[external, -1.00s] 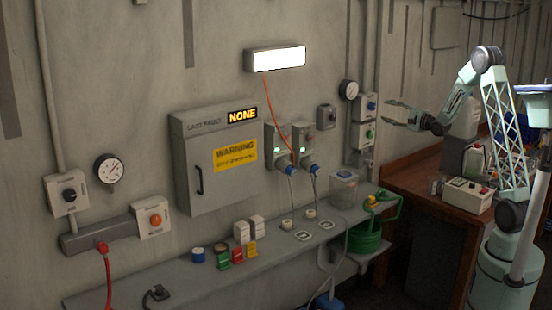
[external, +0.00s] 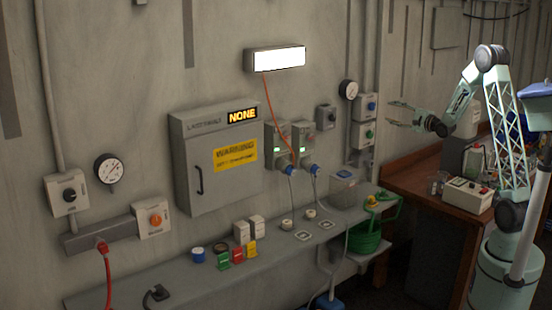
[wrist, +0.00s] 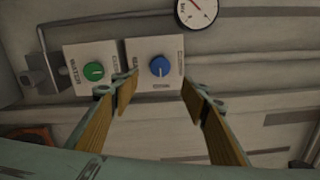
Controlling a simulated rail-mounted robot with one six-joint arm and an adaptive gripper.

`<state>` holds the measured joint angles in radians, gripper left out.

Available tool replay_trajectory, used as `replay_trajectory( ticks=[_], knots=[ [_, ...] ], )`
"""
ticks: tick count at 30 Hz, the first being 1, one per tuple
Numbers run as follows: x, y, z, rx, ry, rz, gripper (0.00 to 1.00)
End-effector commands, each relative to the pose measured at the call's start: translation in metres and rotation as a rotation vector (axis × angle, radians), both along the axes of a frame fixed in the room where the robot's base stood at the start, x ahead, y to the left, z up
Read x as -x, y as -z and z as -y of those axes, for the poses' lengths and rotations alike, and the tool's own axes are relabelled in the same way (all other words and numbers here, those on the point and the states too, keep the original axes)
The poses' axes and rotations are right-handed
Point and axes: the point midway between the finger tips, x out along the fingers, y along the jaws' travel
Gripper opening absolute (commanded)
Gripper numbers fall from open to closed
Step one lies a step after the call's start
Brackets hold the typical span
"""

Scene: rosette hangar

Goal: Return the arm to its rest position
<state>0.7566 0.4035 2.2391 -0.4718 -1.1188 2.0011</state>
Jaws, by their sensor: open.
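My arm stands at the right of the external view, its upper link raised and its forearm bent down to the left. My gripper (external: 389,113) is open and empty, pointing left towards the wall, in front of the wall boxes. In the wrist view my gripper (wrist: 160,88) shows two spread fingers with wooden-looking inner pads and nothing between them. Beyond them are a box with a blue knob (wrist: 160,66) and a box with a green knob (wrist: 94,71). These two boxes also show in the external view, with the blue knob (external: 370,106) above the green knob (external: 369,134).
A round gauge (external: 348,89) is beside the boxes. A wooden bench (external: 408,178) with a control box (external: 467,195) stands beside my arm.

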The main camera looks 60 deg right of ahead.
Motion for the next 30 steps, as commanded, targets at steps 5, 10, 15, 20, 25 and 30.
replay_trajectory(
  ticks=[5,10,15,20,25,30],
  knots=[
    [-0.002,-0.004,-0.005,0.015,-0.002,-0.010,0.41],
    [-0.006,-0.012,-0.020,0.068,-0.007,-0.054,0.41],
    [-0.011,-0.026,-0.046,0.162,-0.020,-0.129,0.41],
    [-0.014,-0.039,-0.076,0.269,-0.039,-0.215,0.41],
    [-0.013,-0.053,-0.108,0.382,-0.063,-0.304,0.41],
    [-0.008,-0.067,-0.140,0.497,-0.094,-0.389,0.41]
  ],
)
